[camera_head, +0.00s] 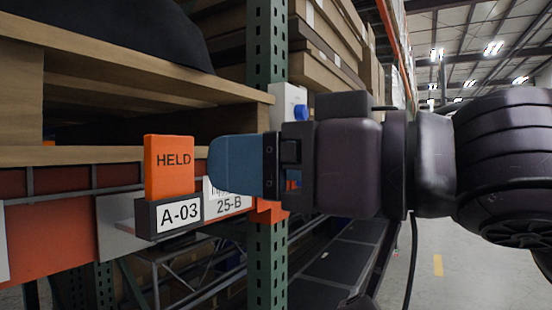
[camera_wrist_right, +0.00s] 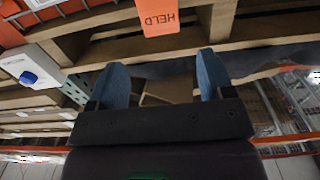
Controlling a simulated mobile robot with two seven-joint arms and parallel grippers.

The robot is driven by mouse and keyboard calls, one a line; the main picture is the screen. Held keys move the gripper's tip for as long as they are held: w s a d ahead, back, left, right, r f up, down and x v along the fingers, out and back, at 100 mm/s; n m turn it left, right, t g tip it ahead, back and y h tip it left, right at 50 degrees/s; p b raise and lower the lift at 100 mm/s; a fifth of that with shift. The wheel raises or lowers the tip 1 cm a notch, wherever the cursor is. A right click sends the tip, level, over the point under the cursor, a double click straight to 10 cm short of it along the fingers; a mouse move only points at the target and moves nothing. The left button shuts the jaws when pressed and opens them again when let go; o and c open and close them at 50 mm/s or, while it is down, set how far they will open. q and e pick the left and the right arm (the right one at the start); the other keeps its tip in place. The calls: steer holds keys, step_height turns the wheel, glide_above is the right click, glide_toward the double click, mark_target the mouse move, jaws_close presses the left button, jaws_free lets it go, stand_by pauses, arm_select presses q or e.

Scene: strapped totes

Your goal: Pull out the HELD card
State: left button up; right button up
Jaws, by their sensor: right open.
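The orange HELD card (camera_head: 169,168) stands upright in a dark holder (camera_head: 168,218) labelled A-03, on the orange rack beam. My right gripper (camera_head: 222,165) comes in from the right with blue fingertips just right of the card, apart from it in the head view. In the right wrist view the card (camera_wrist_right: 158,17) shows upside down at the top, beyond the two spread blue fingers (camera_wrist_right: 157,78). The gap between the fingers is empty. The card's lower end is hidden in the holder. My left gripper is not in view.
The orange beam (camera_head: 70,220) carries a 25-B label (camera_head: 229,204), partly behind my fingers. Wooden boards (camera_head: 110,75) lie above and behind the card. A green rack post (camera_head: 267,265) and a white box with a blue button (camera_head: 300,112) stand near my gripper. The aisle at right is open.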

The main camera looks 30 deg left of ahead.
mark_target(175, 159)
steer(key=a, duration=0.4)
steer(key=a+b, duration=0.1)
steer(key=a, duration=0.1)
steer(key=shift+w, duration=0.25)
steer(key=a, duration=0.4)
steer(key=shift+w+a+p, duration=0.15)
steer(key=shift+a+p, duration=0.2)
steer(key=shift+a, duration=0.6)
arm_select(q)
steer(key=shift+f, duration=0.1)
arm_select(e)
steer(key=shift+w+a, duration=0.1)
steer(key=shift+a, duration=0.1)
steer(key=c, duration=0.8)
steer(key=shift+r+p, duration=1.3)
steer(key=shift+r, duration=0.05)
steer(key=shift+c, duration=0.2)
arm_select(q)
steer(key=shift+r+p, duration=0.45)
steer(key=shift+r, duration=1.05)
arm_select(e)
steer(key=shift+r, duration=1.15)
steer(key=shift+d, duration=0.1)
